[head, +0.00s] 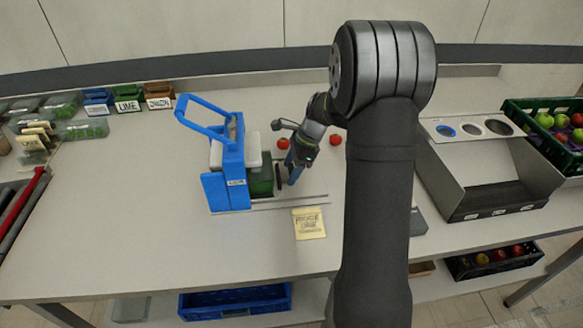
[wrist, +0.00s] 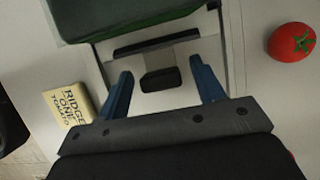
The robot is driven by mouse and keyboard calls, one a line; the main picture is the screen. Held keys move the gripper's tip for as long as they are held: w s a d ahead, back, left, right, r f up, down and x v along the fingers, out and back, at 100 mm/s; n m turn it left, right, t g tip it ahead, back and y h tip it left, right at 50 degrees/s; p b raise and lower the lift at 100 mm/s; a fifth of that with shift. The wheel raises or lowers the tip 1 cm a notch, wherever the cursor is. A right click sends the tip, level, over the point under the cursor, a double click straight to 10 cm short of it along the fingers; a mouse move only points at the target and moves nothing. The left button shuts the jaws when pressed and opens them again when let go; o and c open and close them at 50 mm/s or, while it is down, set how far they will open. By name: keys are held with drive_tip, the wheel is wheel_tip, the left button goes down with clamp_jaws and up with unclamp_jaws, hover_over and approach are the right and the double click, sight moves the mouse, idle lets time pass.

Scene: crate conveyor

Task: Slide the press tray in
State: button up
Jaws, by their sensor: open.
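The blue press (head: 235,185), with its raised handle loop, stands on the table left of centre in the head view. The dark green press tray (head: 262,181) shows at its right side, on a pale rail, and seems to stick out of the press. The tray's green body (wrist: 120,14) is at the top of the wrist view. A dark handle block (wrist: 160,80) faces my gripper. My gripper (head: 290,172) is right of the tray. In the wrist view, its blue fingers (wrist: 160,72) are apart, with the block between them in the picture and gaps on both sides.
A tomato (head: 283,143) lies behind my gripper and another (head: 335,140) lies to its right. A yellow labelled card or block (head: 309,223) lies in front of the rail. A grey sloped bin (head: 485,180) stands right.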

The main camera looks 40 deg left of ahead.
sight(277, 176)
drive_tip(key=shift+c, duration=0.2)
clamp_jaws()
drive_tip(key=shift+s+a, duration=1.5)
drive_tip(key=shift+o, duration=0.2)
unclamp_jaws()
drive_tip(key=v, duration=1.7)
drive_tip(key=shift+r, duration=0.25)
